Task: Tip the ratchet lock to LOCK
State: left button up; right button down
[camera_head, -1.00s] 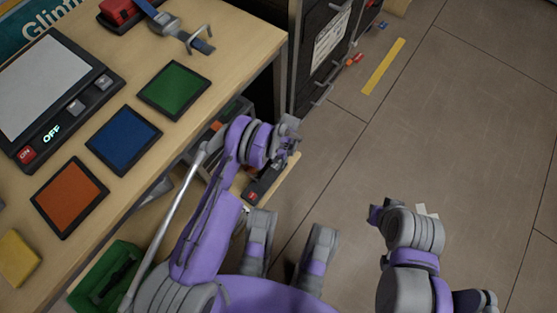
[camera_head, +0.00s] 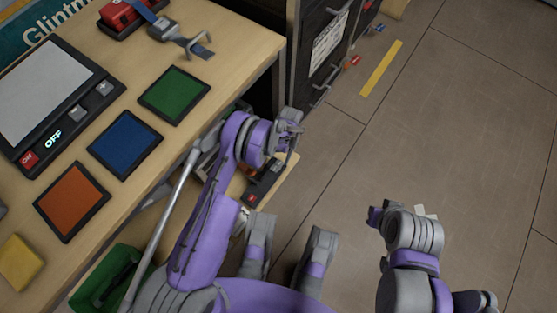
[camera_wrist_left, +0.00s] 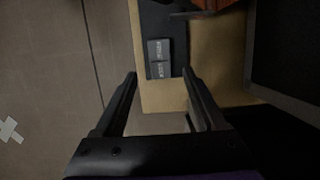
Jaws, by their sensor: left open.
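A dark device (camera_head: 264,182) with a red key and grey keys lies on a low wooden board beside the bench. In the left wrist view a dark body with two small grey labelled plates (camera_wrist_left: 159,58) shows beyond the fingers; the labels are too small to read. A metal ratchet buckle (camera_head: 180,38) on a blue strap lies on the bench top. I cannot tell which part is the ratchet lock, or its position. My left gripper (camera_head: 290,128) is open and empty, above the low board; its two fingers (camera_wrist_left: 160,76) are apart. My right arm shows at lower right; its jaws cannot be made out.
The bench holds green (camera_head: 174,94), blue (camera_head: 125,144) and orange (camera_head: 72,201) pads and a panel reading OFF (camera_head: 55,138). A green bin (camera_head: 110,275) stands below left. A dark cabinet (camera_head: 325,45) stands beyond the left gripper. The floor (camera_head: 450,140) at right is clear.

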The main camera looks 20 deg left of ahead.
pick_arm(q)
jog(key=p+v, duration=0.1)
jog(key=v, duration=0.4)
jog(key=shift+w+r, duration=0.1)
jog(key=shift+r, duration=0.2)
